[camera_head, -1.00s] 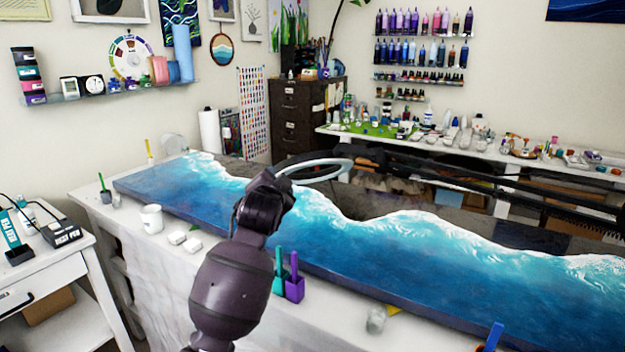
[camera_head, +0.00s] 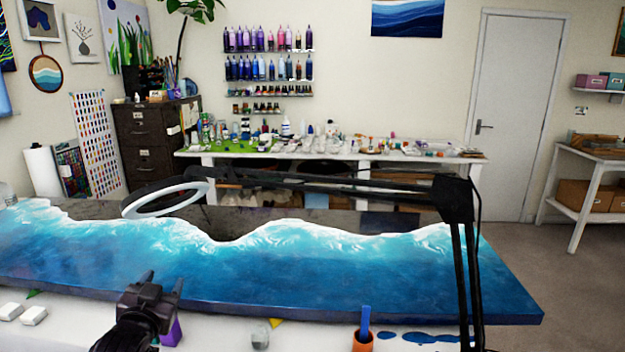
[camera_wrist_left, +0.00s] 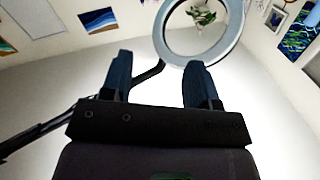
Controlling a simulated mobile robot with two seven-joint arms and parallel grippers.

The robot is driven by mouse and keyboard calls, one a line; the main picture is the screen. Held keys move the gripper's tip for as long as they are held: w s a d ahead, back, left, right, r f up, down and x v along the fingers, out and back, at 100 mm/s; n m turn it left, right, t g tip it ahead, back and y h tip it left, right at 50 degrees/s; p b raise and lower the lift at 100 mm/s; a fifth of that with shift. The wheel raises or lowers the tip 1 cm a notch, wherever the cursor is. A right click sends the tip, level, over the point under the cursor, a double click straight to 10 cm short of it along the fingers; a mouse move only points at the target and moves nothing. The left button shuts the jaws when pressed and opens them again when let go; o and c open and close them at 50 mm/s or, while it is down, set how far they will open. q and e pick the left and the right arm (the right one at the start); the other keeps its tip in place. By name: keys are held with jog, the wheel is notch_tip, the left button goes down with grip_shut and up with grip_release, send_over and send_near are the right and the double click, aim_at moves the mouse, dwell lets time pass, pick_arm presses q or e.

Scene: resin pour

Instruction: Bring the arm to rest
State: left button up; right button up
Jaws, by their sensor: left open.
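My left gripper (camera_head: 165,284) is low in the head view, at the near edge of the blue and white resin slab (camera_head: 330,270). Its fingers point up and are apart, with nothing between them. In the left wrist view the two open fingers (camera_wrist_left: 158,80) point toward the ceiling and the ring lamp (camera_wrist_left: 168,45). The ring lamp also shows in the head view (camera_head: 140,208), over the slab's far side. My right gripper is in neither view.
A black lamp arm (camera_head: 455,200) spans the slab and comes down at its right. An orange cup (camera_head: 362,342), a purple cup (camera_head: 172,333), a small clear jar (camera_head: 260,336) and white blocks (camera_head: 33,315) stand along the near table edge. Open floor lies to the right.

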pick_arm(q)
jog(key=s+d+f+n+g, duration=0.2)
jog(key=s+f+g, duration=0.4)
jog(key=s+f, duration=2.1)
jog(key=shift+s+h, duration=0.35)
jog(key=shift+h, duration=0.05)
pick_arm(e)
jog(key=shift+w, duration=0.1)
pick_arm(q)
jog(key=shift+d+f, duration=0.1)
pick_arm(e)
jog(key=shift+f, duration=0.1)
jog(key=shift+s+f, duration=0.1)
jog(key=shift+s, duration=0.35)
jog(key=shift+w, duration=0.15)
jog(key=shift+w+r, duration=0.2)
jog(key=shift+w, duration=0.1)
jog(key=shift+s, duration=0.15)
